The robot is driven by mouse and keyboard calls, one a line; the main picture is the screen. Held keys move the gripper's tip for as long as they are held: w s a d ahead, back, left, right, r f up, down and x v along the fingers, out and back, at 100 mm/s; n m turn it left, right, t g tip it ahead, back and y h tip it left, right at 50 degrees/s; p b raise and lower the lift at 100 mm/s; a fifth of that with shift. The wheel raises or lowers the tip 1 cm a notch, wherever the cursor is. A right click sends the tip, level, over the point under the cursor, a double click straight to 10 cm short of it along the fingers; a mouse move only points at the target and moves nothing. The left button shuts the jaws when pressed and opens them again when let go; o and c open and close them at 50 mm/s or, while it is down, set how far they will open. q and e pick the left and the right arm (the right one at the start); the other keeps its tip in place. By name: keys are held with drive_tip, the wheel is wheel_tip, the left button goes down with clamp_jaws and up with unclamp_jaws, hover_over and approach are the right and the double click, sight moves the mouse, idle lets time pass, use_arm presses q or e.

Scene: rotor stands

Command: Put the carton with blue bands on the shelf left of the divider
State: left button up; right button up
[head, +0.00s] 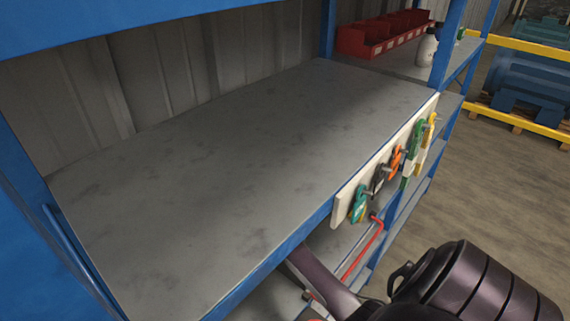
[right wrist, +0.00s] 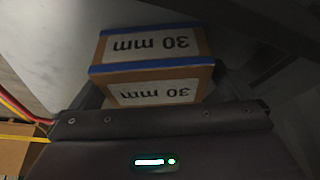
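The carton with blue bands (right wrist: 150,70) shows in the right wrist view. It is brown with white labels reading "30 mm" upside down. My right gripper (right wrist: 155,95) is shut on it, with dark fingers along its sides, close to the palm. The carton and the right gripper do not show in the head view, where only part of my right arm comes in at the lower right. The grey shelf board (head: 230,150) with blue edges is bare, and no divider shows on it. My left gripper is in neither view.
A white board (head: 345,208) with several coloured tools hanging on it is fixed at the shelf's front right edge. Red bins (head: 375,38) and a white bottle (head: 427,48) stand on the shelf behind. A blue upright (head: 450,45) rises at the right.

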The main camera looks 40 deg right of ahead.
drive_tip(key=shift+d, duration=0.15)
drive_tip(key=shift+s+r, duration=0.15)
drive_tip(key=shift+r, duration=0.45)
drive_tip(key=b+v, duration=0.1)
drive_tip(key=v, duration=0.5)
drive_tip(key=shift+r, duration=0.15)
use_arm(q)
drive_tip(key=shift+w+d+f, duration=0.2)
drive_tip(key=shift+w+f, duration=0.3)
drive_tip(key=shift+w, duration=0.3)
use_arm(e)
drive_tip(key=shift+s+a+r, duration=0.15)
drive_tip(key=shift+a+r, duration=0.2)
drive_tip(key=shift+f, duration=0.1)
